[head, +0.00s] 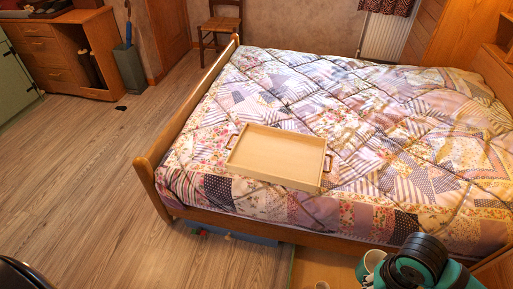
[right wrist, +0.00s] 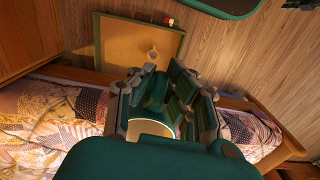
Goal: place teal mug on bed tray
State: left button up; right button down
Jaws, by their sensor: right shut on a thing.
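The teal mug (head: 371,262), with a pale inside, shows at the lower right of the head view, partly hidden by my right arm. In the right wrist view the mug (right wrist: 150,128) sits between the fingers of my right gripper (right wrist: 160,92), which is shut on it. The wooden bed tray (head: 272,152), with raised rims and end handles, lies empty on the quilt near the bed's front edge. The mug is held apart from the tray, to its lower right. My left gripper is not in view.
The bed (head: 420,150) has a patchwork quilt and a raised wooden footboard (head: 190,95) at left. A wooden surface (head: 310,268) beside the bed holds a small cup (right wrist: 152,54). Floor (head: 90,170) left of the bed is mostly clear.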

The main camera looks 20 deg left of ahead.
aim_at(275, 165)
jog(key=i+j, duration=0.15)
jog(key=j, duration=0.25)
jog(key=i+j+z, duration=0.1)
jog(key=j, duration=0.25)
jog(key=i+j, duration=0.25)
jog(key=j, duration=0.15)
jog(key=i+j+z, duration=0.1)
jog(key=j, duration=0.3)
jog(key=i+j, duration=0.35)
jog(key=i, duration=0.2)
